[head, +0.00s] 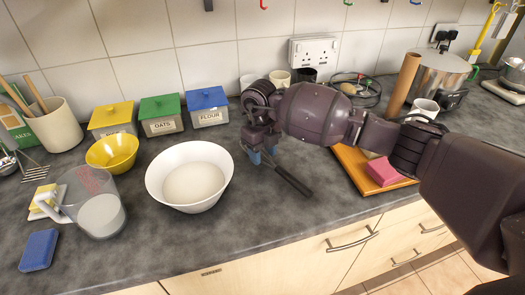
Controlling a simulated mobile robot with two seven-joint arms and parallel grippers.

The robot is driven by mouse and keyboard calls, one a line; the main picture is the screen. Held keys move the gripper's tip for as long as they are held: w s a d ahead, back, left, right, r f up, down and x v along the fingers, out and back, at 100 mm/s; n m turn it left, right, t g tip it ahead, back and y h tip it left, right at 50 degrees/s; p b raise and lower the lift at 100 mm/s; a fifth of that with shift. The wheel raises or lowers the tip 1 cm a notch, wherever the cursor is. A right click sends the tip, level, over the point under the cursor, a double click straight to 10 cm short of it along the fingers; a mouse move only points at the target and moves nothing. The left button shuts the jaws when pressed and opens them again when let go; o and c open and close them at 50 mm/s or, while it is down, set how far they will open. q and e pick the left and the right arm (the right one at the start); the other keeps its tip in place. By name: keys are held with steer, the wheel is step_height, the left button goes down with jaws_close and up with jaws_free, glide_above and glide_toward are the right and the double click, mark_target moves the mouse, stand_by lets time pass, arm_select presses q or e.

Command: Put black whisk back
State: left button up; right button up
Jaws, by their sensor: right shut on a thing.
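My right gripper (264,155) is over the counter, right of the white bowl, with its fingers pointing down. It is shut on a dark, rod-like thing, which looks like the handle of the black whisk (294,181). The handle slants down to the right, toward the counter's front edge. The whisk's wire end is not clearly visible behind the gripper. My left gripper is out of view. Small coloured hooks show on the tiled wall at the top edge, among them a black hook (208,5) and a red hook (263,4).
A white bowl (158,186) stands left of the gripper, with a measuring jug (97,210) and a yellow bowl (112,152) beyond. Lidded tins, including a blue-lidded one (207,108), stand behind. A pink block (384,172) lies on an orange board (352,163) at right.

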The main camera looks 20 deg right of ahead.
steer(key=shift+f, duration=0.35)
steer(key=o, duration=1.1)
steer(key=shift+c, duration=0.2)
steer(key=shift+w+r, duration=0.1)
steer(key=shift+r, duration=0.4)
steer(key=r, duration=0.8)
steer(key=shift+w+a+r, duration=0.1)
steer(key=shift+w+a, duration=0.05)
steer(key=shift+w, duration=0.1)
steer(key=shift+r, duration=0.75)
steer(key=shift+s, duration=0.1)
